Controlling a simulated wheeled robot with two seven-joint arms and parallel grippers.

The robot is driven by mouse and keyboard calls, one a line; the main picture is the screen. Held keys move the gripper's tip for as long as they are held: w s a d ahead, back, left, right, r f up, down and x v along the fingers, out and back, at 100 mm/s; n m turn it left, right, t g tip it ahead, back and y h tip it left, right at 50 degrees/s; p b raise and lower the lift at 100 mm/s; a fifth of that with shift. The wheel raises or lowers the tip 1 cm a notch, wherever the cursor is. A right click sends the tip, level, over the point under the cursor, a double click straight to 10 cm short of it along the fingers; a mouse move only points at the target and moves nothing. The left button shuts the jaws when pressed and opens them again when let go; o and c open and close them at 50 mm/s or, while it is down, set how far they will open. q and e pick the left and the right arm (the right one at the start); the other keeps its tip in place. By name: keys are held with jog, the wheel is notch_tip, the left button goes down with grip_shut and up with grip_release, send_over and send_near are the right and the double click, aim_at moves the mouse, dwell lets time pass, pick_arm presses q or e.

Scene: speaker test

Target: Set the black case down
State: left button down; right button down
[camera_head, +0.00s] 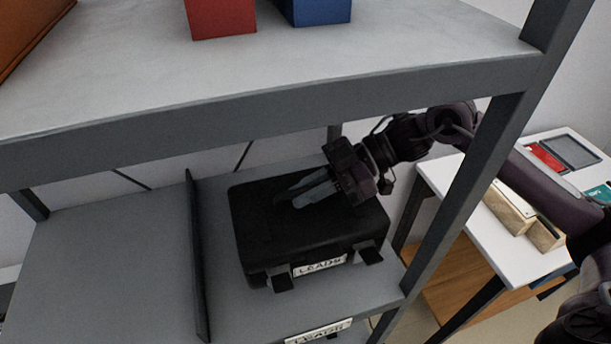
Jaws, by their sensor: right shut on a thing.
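The black case (265,238) is on or just above the lower shelf (110,255), to the right of a thin upright divider (196,250). It lies flat, with a white "LEADS" label (319,266) and two latches on its front side. I cannot tell whether its underside touches the shelf. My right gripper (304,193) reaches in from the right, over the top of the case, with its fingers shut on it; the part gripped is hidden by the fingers. My left gripper is not in view.
The upper shelf (110,70) overhangs the case, holding a red box (222,16), a blue box (320,10) and an orange-brown thing (27,30). A rack post (465,190) stands close to my right arm. A "LEADS" label (318,332) marks the lower shelf's edge. Left of the divider is empty.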

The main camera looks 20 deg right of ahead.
aim_at(309, 205)
jog(key=shift+w+f+p, duration=0.1)
jog(key=shift+f+p, duration=0.35)
jog(key=shift+f, duration=1.3)
jog(key=c, duration=1.8)
grip_release()
jog(key=shift+f, duration=0.2)
jog(key=shift+c, duration=0.2)
jog(key=o, duration=0.4)
jog(key=shift+s, duration=0.2)
jog(key=shift+w+d, duration=0.1)
jog(key=shift+d, duration=0.1)
jog(key=b+v, duration=0.3)
jog(key=v, duration=0.7)
jog(key=shift+d+r+b, duration=0.2)
jog(key=shift+b, duration=0.1)
jog(key=shift+d+r, duration=0.3)
jog(key=shift+d, duration=0.2)
